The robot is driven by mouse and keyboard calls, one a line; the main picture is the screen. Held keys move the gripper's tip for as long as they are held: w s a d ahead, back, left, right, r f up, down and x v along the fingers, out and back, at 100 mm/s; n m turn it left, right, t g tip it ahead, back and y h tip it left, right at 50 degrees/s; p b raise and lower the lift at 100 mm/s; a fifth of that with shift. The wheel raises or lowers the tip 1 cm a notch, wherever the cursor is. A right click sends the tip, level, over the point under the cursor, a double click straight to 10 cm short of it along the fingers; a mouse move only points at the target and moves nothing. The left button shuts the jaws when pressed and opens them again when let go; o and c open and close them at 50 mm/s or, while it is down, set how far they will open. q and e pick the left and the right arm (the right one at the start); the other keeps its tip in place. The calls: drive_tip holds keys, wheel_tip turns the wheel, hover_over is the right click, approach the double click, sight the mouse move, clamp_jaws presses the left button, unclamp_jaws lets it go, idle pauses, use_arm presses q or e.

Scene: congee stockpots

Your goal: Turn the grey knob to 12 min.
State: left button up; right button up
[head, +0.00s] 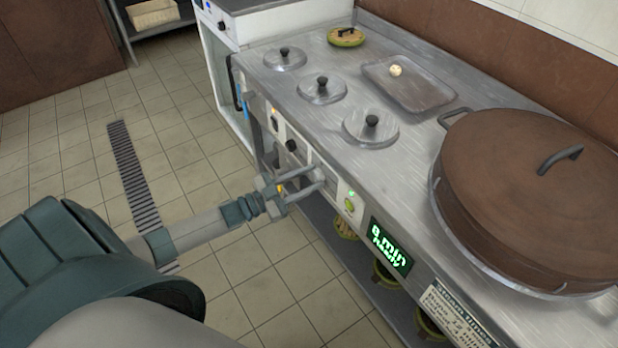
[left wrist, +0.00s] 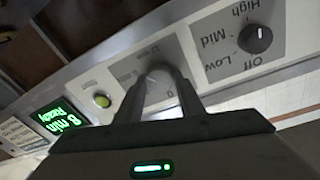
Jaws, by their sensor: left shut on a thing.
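The grey knob (left wrist: 158,82) sits on a grey plate on the counter's front panel in the left wrist view. My left gripper (head: 318,178) reaches the panel from the left with its fingers shut on the knob, one on each side. The fingers (left wrist: 160,92) hide most of the knob and parts of its scale in the left wrist view, so its pointer is hard to read. The green display (head: 390,246) reads "8 min Ready"; it also shows in the left wrist view (left wrist: 56,124). My right gripper is not in view.
A black knob (left wrist: 255,39) marked Off, Low, Mid, High is beside the grey knob. A green button (head: 350,206) lies between the gripper and the display. A large brown lidded pot (head: 530,190) and a steel tray (head: 412,85) stand on the counter. Tiled floor is clear.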

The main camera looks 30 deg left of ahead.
use_arm(q)
drive_tip(key=m, duration=0.3)
drive_tip(key=m+p, duration=0.1)
drive_tip(key=m, duration=0.3)
drive_tip(key=shift+g, duration=0.4)
drive_tip(key=shift+m, duration=0.5)
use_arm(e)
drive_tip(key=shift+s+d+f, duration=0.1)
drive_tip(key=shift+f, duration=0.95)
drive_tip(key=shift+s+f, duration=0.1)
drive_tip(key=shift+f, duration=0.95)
use_arm(q)
drive_tip(key=o, duration=1.1)
drive_tip(key=shift+c, duration=0.2)
drive_tip(key=shift+s, duration=0.15)
